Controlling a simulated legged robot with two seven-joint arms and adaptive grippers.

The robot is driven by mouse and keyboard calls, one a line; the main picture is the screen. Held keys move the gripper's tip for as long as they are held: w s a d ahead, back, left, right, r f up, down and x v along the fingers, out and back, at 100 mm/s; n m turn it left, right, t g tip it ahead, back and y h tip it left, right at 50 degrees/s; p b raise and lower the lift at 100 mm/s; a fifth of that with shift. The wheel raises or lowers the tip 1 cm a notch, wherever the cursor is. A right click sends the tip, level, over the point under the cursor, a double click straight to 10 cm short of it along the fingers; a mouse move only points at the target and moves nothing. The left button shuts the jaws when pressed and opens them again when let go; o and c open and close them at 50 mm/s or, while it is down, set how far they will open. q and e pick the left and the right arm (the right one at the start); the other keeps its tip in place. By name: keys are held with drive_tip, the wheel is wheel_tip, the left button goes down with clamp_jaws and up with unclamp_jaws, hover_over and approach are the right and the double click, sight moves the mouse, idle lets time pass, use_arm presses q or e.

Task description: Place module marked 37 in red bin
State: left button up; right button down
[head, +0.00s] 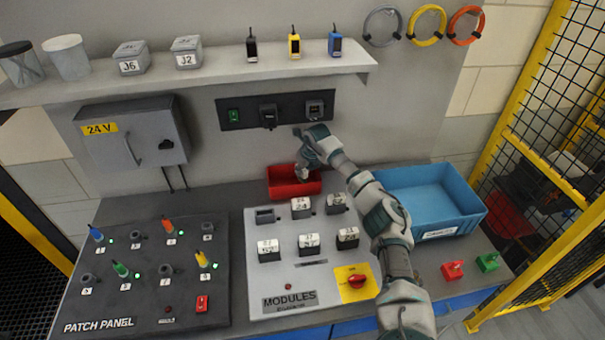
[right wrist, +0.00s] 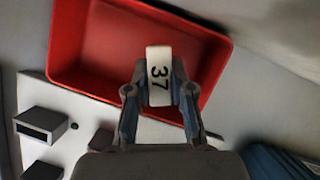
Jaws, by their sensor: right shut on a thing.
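The module marked 37 (right wrist: 158,76) is a white block with a black number, seen in the right wrist view. My right gripper (right wrist: 160,92) is shut on it, one finger on each side. The red bin (head: 283,189) stands at the back of the bench behind the module panel. In the head view my right gripper (head: 302,172) is over this bin, and the module is too small to make out clearly. In the right wrist view the red bin (right wrist: 75,55) lies beneath the module, and its floor looks empty where visible. My left gripper is not in view.
The grey modules panel (head: 262,300) holds several numbered modules and an empty-looking socket (head: 265,215) at its back left. A blue bin (head: 425,192) stands right of my arm. The patch panel (head: 140,285) lies left. A shelf (head: 200,75) overhangs behind.

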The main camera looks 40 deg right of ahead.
drive_tip(key=shift+w+f, duration=0.15)
drive_tip(key=shift+f, duration=0.8)
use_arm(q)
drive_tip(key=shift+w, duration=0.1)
use_arm(e)
drive_tip(key=c, duration=1)
unclamp_jaws()
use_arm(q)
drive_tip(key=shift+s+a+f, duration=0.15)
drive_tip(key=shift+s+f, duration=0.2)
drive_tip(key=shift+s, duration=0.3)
use_arm(e)
drive_tip(key=v, duration=1.2)
drive_tip(key=shift+d+r, duration=0.1)
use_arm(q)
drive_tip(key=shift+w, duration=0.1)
